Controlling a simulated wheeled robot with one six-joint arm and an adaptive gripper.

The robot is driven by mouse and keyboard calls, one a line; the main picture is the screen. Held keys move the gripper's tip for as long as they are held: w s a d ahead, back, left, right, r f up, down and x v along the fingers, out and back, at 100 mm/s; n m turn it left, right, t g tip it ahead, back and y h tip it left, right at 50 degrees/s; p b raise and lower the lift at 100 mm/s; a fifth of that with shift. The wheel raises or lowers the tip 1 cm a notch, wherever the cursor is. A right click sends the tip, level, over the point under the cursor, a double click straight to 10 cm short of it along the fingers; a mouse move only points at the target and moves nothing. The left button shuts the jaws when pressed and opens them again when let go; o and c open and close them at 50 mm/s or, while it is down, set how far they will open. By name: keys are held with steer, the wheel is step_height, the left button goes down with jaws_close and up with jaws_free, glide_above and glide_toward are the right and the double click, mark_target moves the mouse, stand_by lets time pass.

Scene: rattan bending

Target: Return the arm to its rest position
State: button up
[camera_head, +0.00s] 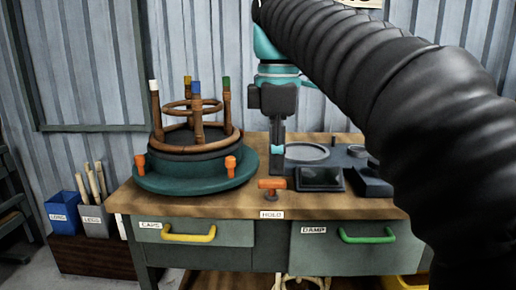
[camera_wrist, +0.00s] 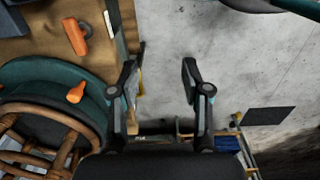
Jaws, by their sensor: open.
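My gripper (camera_wrist: 160,78) is open and empty in the wrist view, with its two dark fingers spread apart and grey floor showing between them. In the head view my gripper (camera_head: 278,148) points down in front of the workbench (camera_head: 350,208), near its middle. My black-sleeved arm reaches in from the right and hides the bench's right end. The rattan frame (camera_head: 192,104), with white, yellow, blue and green tipped legs, stands upright on the dark green turntable (camera_head: 165,183), left of my gripper. The frame also shows in the wrist view (camera_wrist: 45,140).
An orange handle (camera_head: 272,184) stands at the bench's front edge, close to my gripper. A dark tray (camera_head: 320,178) and a round plate (camera_head: 305,152) lie to the right. Drawers with yellow (camera_head: 188,236) and green (camera_head: 367,237) handles are below. Blue (camera_head: 64,208) and grey bins stand left.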

steer(key=w+a+f+m+t, duration=0.1)
steer(key=w+f+m+t, duration=0.1)
steer(key=w+f+m, duration=0.35)
step_height(320, 180, down, 7)
steer(key=s+d+m, duration=0.2)
steer(key=d+m, duration=0.1)
steer(key=m, duration=0.2)
steer(key=s+d+f+m+t, duration=0.1)
steer(key=s+d+f+m, duration=0.2)
steer(key=s+d+f, duration=0.2)
steer(key=s+d+f+m+t, duration=0.2)
steer(key=s+d+f+m, duration=0.2)
steer(key=s+f, duration=0.4)
steer(key=shift+s+d+f+t, duration=0.3)
steer(key=shift+s+d, duration=0.55)
steer(key=shift+s, duration=1)
